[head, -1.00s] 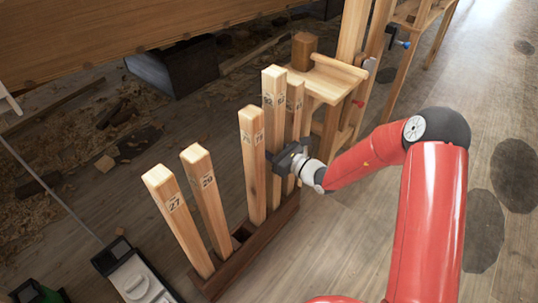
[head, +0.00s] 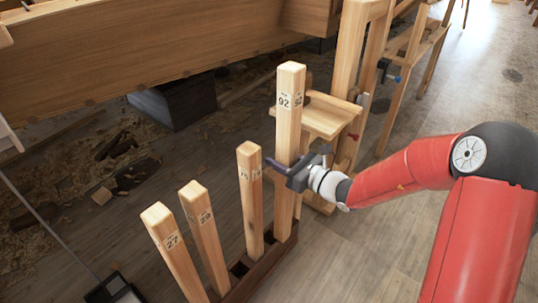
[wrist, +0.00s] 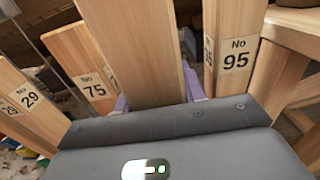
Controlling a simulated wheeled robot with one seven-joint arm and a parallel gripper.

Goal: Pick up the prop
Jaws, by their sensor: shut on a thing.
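The prop marked 92 (head: 288,120) is a tall, square pale wooden post standing upright in the head view. My gripper (head: 283,168) is shut around its middle from the right. In the wrist view the held prop (wrist: 135,50) rises between the lavender fingers (wrist: 195,85), its number out of sight. The prop marked 95 (wrist: 230,60) stands close to its right there and is mostly hidden behind it in the head view. A dark opening shows in the rack (head: 257,268) beside the held prop's lower part. I cannot clearly see the held prop's bottom end.
Props marked 75 (head: 250,205), 29 (head: 205,235) and 27 (head: 172,250) stand in the rack to the left. A wooden bench (head: 325,118) is close behind the gripper. The plank hull (head: 150,50) spans the back.

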